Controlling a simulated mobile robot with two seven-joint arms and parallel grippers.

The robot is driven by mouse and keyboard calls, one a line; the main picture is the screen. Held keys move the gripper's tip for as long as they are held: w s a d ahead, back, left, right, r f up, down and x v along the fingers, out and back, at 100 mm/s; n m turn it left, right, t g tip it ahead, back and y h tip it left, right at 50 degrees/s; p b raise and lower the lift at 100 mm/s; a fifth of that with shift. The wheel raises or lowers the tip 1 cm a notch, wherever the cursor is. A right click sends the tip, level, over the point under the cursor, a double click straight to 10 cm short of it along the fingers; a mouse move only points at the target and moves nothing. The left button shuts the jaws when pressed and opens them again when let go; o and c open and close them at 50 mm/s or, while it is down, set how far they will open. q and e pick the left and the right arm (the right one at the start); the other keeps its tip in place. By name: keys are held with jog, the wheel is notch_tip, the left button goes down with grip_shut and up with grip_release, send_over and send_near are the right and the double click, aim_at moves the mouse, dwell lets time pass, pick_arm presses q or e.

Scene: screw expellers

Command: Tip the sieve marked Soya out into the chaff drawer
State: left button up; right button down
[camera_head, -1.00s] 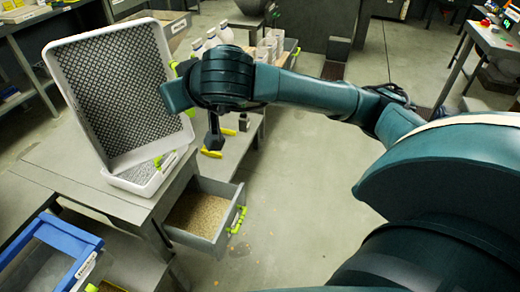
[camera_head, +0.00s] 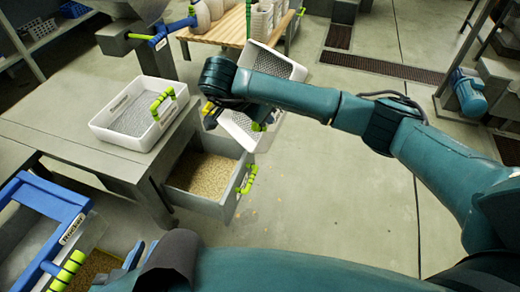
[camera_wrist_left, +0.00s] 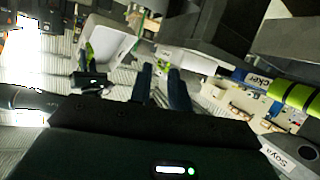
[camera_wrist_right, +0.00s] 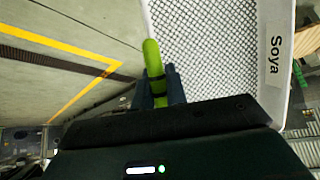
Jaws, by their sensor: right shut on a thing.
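The white sieve marked Soya (camera_wrist_right: 272,55) has a mesh floor and a green handle (camera_wrist_right: 152,62). My right gripper (camera_wrist_right: 158,88) is shut on that handle. In the head view the sieve (camera_head: 278,65) is tilted steeply, partly hidden by my right arm. Its lower end overlaps the far right side of the open drawer in the picture; I cannot tell its height above it. The drawer (camera_head: 228,207) holds tan grain and has a green handle (camera_head: 246,180). My left gripper (camera_head: 140,255) is low at the left; its fingers stand apart and empty in the left wrist view (camera_wrist_left: 162,88).
A second white sieve (camera_head: 100,122) with a green handle sits flat on the grey table (camera_head: 60,135). A blue-framed tray (camera_head: 62,240) labelled Thicker is at the lower left. A wooden bench (camera_head: 215,30) holds pale containers at the back.

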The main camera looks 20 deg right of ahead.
aim_at(263, 134)
jog(key=f, duration=0.1)
jog(key=f+m+g+b, duration=0.1)
jog(key=f, duration=0.1)
jog(key=a+f+m, duration=0.1)
jog(key=f, duration=0.1)
jog(key=shift+s+b, duration=0.3)
jog(key=shift+s, duration=0.05)
jog(key=shift+s+a+f+m+g, duration=0.1)
jog(key=shift+f+m+g, duration=0.1)
jog(key=shift+m+g, duration=0.25)
jog(key=shift+s+y, duration=0.1)
jog(key=shift+y, duration=0.2)
jog(key=shift+s+d+p, duration=0.15)
jog(key=shift+d+p, duration=0.15)
jog(key=shift+d, duration=0.1)
pick_arm(q)
jog(key=shift+f+b, duration=0.65)
jog(key=shift+b, duration=0.1)
pick_arm(e)
jog(key=s+d+y, duration=0.4)
jog(key=d+y, duration=0.1)
jog(key=d, duration=0.2)
jog(key=s+d+f+g+y, duration=0.1)
jog(key=s+d+y, duration=0.3)
jog(key=d, duration=0.3)
jog(key=shift+s+f+y, duration=0.2)
jog(key=shift+y, duration=0.4)
